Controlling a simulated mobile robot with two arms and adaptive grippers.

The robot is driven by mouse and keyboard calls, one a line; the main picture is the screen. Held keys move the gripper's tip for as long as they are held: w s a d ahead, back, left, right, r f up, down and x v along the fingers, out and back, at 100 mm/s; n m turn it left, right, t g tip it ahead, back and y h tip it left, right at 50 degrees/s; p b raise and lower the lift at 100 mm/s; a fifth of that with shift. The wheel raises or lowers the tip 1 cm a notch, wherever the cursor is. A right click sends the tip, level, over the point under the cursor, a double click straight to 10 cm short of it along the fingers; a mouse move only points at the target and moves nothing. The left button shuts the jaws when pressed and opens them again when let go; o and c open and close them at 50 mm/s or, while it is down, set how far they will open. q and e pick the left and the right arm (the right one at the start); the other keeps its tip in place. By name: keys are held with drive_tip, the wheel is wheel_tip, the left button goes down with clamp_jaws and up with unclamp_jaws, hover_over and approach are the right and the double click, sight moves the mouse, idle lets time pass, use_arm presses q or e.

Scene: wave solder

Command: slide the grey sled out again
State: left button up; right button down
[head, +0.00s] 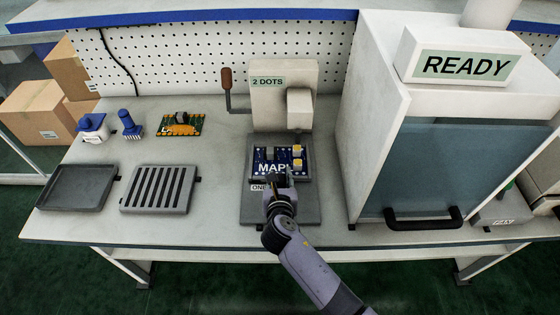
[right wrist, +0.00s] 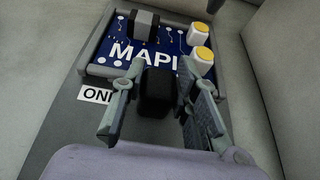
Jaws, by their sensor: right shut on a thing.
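The grey sled (head: 311,171) lies on a dark grey base plate (head: 300,208) under the white press marked "2 DOTS" (head: 270,105). It carries a blue board (head: 262,167) with white lettering, partly hidden by my gripper, and two white parts with yellow tops. In the right wrist view the sled's grey rim (right wrist: 98,72) frames the board (right wrist: 110,40). My right gripper (head: 281,194) is at the sled's front edge. In the right wrist view my right gripper (right wrist: 160,75) has its fingers on both sides of the black knob (right wrist: 157,95), shut on it. My left gripper is out of view.
A brown-handled lever (head: 226,80) stands at the press's left. A white cabinet with a glass front and black handle (head: 424,222) and a READY sign (head: 466,66) is on the right. A slotted rack (head: 160,190) and a dark tray (head: 78,187) lie left. The front bench edge is clear.

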drive_tip(key=s+p, duration=0.3)
drive_tip(key=s, duration=0.6)
drive_tip(key=shift+s, duration=0.35)
drive_tip(key=shift+s+p, duration=0.4)
drive_tip(key=shift+s, duration=0.15)
drive_tip(key=shift+f, duration=0.1)
drive_tip(key=shift+s, duration=0.1)
drive_tip(key=c, duration=1.6)
unclamp_jaws()
drive_tip(key=shift+o, duration=1.3)
drive_tip(key=shift+s, duration=0.15)
drive_tip(key=shift+o, duration=0.5)
